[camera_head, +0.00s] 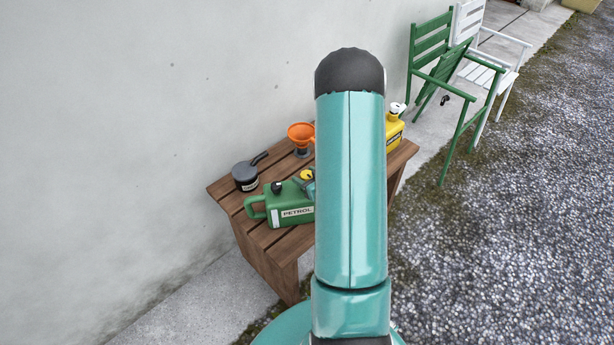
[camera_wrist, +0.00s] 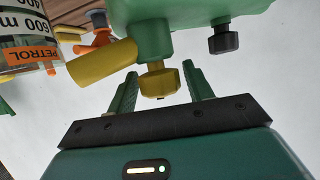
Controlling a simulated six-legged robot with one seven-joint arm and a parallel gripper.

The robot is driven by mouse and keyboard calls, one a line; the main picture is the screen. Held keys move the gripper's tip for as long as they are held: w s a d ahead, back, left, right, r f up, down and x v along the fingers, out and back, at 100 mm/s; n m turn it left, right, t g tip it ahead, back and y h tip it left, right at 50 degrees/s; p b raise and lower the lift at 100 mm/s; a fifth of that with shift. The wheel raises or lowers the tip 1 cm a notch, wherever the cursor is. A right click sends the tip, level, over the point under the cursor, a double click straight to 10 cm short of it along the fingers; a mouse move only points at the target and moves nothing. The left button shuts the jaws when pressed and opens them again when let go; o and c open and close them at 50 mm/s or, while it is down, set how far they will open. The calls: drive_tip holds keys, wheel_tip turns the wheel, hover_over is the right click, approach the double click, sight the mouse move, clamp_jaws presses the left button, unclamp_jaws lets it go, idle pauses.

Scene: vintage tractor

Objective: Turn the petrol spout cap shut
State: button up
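The green petrol can (camera_head: 290,212) stands on the wooden table, its PETROL label facing me. A yellow cap (camera_head: 306,174) and a black cap (camera_head: 277,187) show on its top. In the wrist view the can's green body (camera_wrist: 160,20) fills the upper part. A yellow faceted cap (camera_wrist: 158,82) on a short neck and a yellow spout (camera_wrist: 103,62) stick out of it. My gripper (camera_wrist: 160,76) is open, with one finger on each side of the faceted cap and visible gaps. In the head view my arm hides most of the gripper and the can's right end.
A dark pot (camera_head: 246,178) and an orange funnel (camera_head: 300,132) are on the table (camera_head: 262,236) near the wall. A yellow can (camera_head: 394,130) stands behind my arm. A clear container with a PETROL label (camera_wrist: 30,52) is close at left in the wrist view. Chairs (camera_head: 440,75) stand beyond.

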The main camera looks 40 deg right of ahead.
drive_tip(key=c, duration=0.7)
drive_tip(key=shift+c, duration=0.2)
drive_tip(key=m+h, duration=0.3)
drive_tip(key=shift+a+g+h, duration=0.1)
drive_tip(key=shift+g+h, duration=0.3)
drive_tip(key=shift+m+g+h, duration=0.5)
drive_tip(key=shift+m+h, duration=0.6)
drive_tip(key=shift+m, duration=0.2)
drive_tip(key=o, duration=1)
